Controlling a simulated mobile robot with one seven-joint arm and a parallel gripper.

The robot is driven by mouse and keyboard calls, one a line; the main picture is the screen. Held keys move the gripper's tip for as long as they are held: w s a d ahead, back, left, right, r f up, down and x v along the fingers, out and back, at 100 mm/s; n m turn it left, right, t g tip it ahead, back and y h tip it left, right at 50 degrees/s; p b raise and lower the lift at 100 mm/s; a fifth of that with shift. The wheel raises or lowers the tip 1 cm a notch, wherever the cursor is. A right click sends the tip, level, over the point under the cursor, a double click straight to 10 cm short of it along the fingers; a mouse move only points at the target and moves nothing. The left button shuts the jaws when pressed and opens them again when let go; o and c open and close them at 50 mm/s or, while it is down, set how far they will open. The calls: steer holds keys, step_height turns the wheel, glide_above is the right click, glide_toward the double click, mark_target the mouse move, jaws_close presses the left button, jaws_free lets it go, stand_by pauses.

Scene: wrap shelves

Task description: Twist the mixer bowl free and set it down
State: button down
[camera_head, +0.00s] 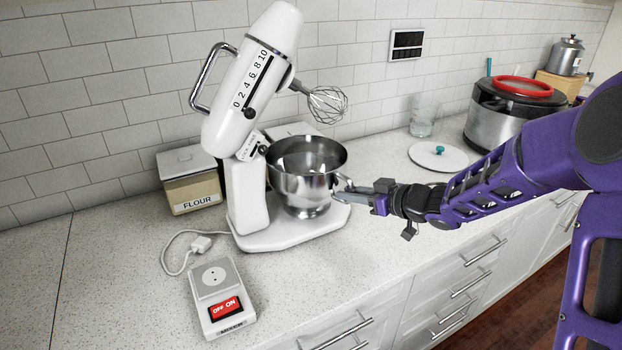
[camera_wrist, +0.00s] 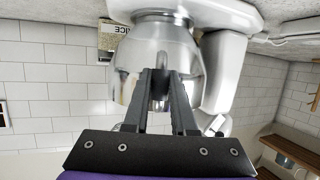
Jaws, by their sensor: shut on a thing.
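The steel mixer bowl (camera_head: 295,188) stands upright on the base of the white stand mixer (camera_head: 248,190). The mixer head is tilted up, and its wire whisk (camera_head: 328,104) hangs clear above the bowl. My gripper (camera_head: 349,190) reaches in from the right and is shut on the bowl's handle at the bowl's right side. In the wrist view, which looks upside down, my gripper (camera_wrist: 160,78) points at the shiny bowl wall (camera_wrist: 128,62). The fingers hide most of the handle. The fit between bowl and base is too small to judge.
A flour box (camera_head: 190,190) stands left of the mixer, and a switch box (camera_head: 221,298) with an unplugged cord lies in front. A white lid (camera_head: 438,156), a glass (camera_head: 423,118) and a large cooker (camera_head: 500,115) stand to the right. The counter front of the bowl is clear.

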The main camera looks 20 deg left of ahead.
mark_target(341, 171)
steer(key=shift+w+d+r+n+g+y, duration=0.1)
steer(key=shift+w+d+n+g+y, duration=0.05)
steer(key=shift+w+n+g, duration=0.3)
steer(key=shift+w+d+n+g+y, duration=0.1)
steer(key=shift+w+n+g+y, duration=0.05)
steer(key=shift+w+n+g, duration=0.3)
steer(key=shift+r, duration=2.3)
